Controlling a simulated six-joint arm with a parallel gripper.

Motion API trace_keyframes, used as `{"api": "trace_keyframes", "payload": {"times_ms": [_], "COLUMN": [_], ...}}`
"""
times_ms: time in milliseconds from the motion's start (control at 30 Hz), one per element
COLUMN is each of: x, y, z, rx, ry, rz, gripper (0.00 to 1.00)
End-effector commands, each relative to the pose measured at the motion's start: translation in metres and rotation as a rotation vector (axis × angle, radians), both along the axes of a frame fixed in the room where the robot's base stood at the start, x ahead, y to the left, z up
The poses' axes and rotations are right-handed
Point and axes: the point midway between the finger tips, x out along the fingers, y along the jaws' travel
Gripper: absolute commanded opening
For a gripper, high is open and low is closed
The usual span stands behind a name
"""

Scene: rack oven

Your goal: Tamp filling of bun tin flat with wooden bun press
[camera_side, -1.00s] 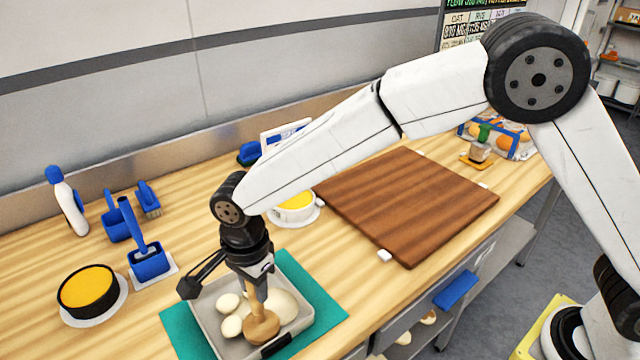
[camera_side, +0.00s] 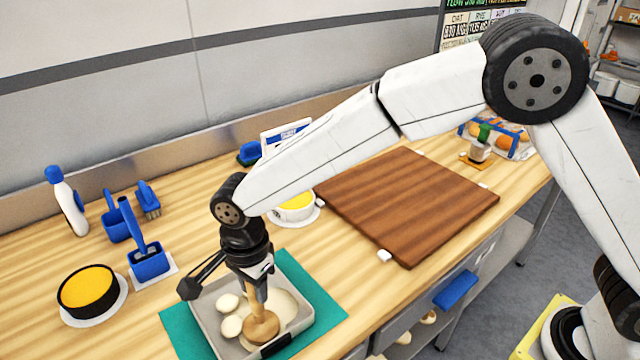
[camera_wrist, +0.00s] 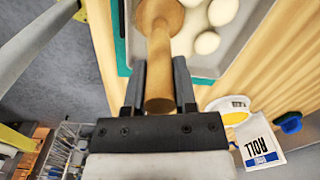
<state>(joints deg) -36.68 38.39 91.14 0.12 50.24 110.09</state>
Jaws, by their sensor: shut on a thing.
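The wooden bun press (camera_side: 262,328) is upright in my gripper (camera_side: 257,276), which is shut on its handle. In the wrist view the handle (camera_wrist: 160,75) lies between the two fingers (camera_wrist: 160,88). The round press head is inside the grey bun tin (camera_side: 207,327), at the front of the pale filling. The filling (camera_side: 284,303) shows as a broad pale patch at the right, with separate rounded lumps (camera_side: 231,326) at the left. I cannot tell how firmly the head touches it. The head's underside is hidden.
The tin stands on a teal mat (camera_side: 327,302). A round yellow-filled pan (camera_side: 87,289) and blue scoops (camera_side: 149,262) are to the left. A white tub with yellow contents (camera_side: 296,205) is behind the tin. A bare brown board (camera_side: 410,205) lies to the right.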

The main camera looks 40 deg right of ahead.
Motion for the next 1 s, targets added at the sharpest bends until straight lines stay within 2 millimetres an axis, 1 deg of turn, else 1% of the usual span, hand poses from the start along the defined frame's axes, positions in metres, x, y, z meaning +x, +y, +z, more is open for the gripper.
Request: {"api": "trace_keyframes", "payload": {"times_ms": [567,1000], "x": [-0.001,0.000], "y": [0.000,0.000], "z": [0.002,0.030], "rx": [-0.002,0.002], "ry": [0.002,-0.002], "rz": [0.000,0.000], "gripper": [0.00,0.00]}}
